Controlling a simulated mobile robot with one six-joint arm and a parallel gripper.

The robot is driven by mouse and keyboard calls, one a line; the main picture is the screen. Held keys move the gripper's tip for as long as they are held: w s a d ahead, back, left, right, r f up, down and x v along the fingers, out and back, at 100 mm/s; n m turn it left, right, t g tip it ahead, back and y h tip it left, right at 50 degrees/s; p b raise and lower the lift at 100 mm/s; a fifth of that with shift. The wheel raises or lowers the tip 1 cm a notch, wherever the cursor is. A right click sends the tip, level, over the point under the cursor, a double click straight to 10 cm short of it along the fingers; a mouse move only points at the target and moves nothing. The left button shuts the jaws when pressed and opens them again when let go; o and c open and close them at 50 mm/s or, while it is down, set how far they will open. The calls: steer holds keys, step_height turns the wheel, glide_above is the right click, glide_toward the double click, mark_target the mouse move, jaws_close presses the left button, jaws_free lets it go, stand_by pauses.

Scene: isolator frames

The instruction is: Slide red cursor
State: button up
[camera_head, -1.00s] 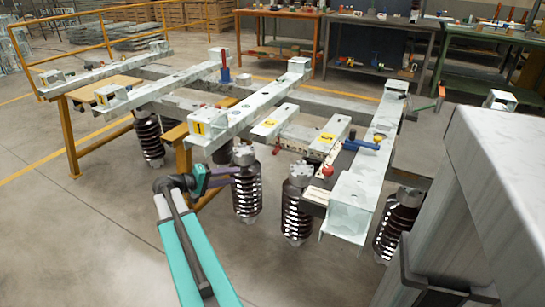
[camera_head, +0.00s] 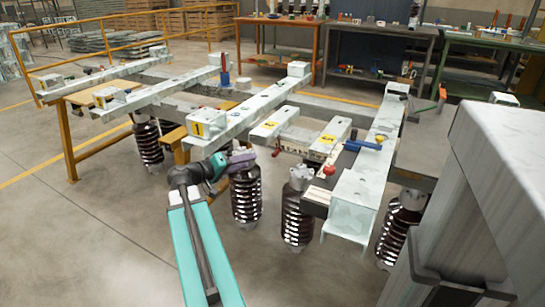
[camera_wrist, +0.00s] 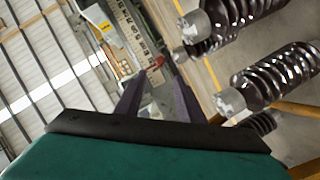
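A small red part (camera_head: 276,150) shows in the head view beside the pale frame beams, just right of my gripper (camera_head: 248,157). A second red knob (camera_head: 329,170) sits farther right, near the end of a dark block. In the wrist view one red part (camera_wrist: 155,63) lies ahead of my gripper (camera_wrist: 157,82), about in line with the gap between its fingers. I cannot tell which red part this is. The two dark fingers stand apart with nothing held between them. The red part appears beyond the fingertips, not gripped.
Dark ribbed insulators (camera_head: 246,196) hang below the frame, close to my arm; they also show in the wrist view (camera_wrist: 275,75). A yellow-legged support (camera_head: 70,145) is at left. The floor in front is clear.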

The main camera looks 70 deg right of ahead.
mark_target(273, 155)
steer(key=shift+d, duration=0.1)
steer(key=b+x, duration=0.2)
steer(key=x, duration=1.1)
steer(key=shift+s+d+f+b, duration=0.1)
steer(key=shift+s+d+b, duration=0.15)
steer(key=shift+b, duration=0.1)
steer(key=shift+w, duration=0.1)
jaws_close()
